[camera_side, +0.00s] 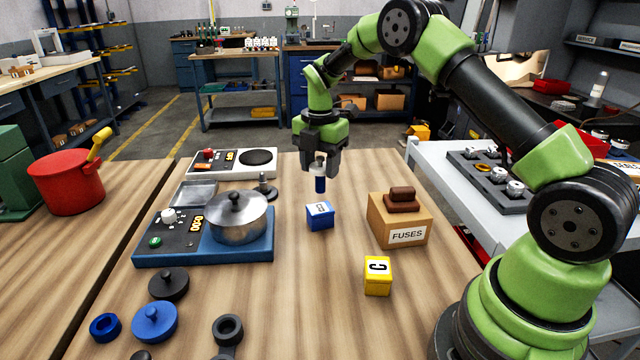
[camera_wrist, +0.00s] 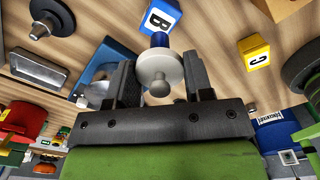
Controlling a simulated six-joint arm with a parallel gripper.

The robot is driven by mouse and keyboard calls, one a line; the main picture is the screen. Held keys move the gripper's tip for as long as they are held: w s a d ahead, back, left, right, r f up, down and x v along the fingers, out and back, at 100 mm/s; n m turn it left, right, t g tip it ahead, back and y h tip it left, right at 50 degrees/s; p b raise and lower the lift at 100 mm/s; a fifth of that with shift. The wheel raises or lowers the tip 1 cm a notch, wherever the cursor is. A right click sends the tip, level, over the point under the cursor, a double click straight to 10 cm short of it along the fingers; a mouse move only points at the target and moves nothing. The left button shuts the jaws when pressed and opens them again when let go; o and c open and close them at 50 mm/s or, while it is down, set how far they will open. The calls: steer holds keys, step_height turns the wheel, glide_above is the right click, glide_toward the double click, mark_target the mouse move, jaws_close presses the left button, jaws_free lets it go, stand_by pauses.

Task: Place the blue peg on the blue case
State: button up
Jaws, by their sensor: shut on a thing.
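My gripper (camera_side: 320,162) points down and is shut on the blue peg (camera_side: 320,184), which has a white upper part and a blue lower end. The peg hangs upright, with its lower end a little above the blue case (camera_side: 320,217) in the side view. The case is a small blue box with a white label, standing on the table. In the wrist view, the peg's white knobbed top (camera_wrist: 158,73) sits between the two dark fingers, with its blue part beyond. The blue case (camera_wrist: 160,16), marked with a letter B, shows past the peg, near the top edge.
A yellow block (camera_side: 377,276) and a brown fuses box (camera_side: 400,218) stand to the right. A blue stove with a silver pot (camera_side: 238,217) is on the left, a white hotplate (camera_side: 232,162) behind it. Several round lids and rings lie at front left; the front middle is bare.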

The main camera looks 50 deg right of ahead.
mark_target(320, 169)
steer(key=shift+f, duration=2)
steer(key=shift+f, duration=0.1)
steer(key=o, duration=1)
steer(key=shift+o, duration=0.2)
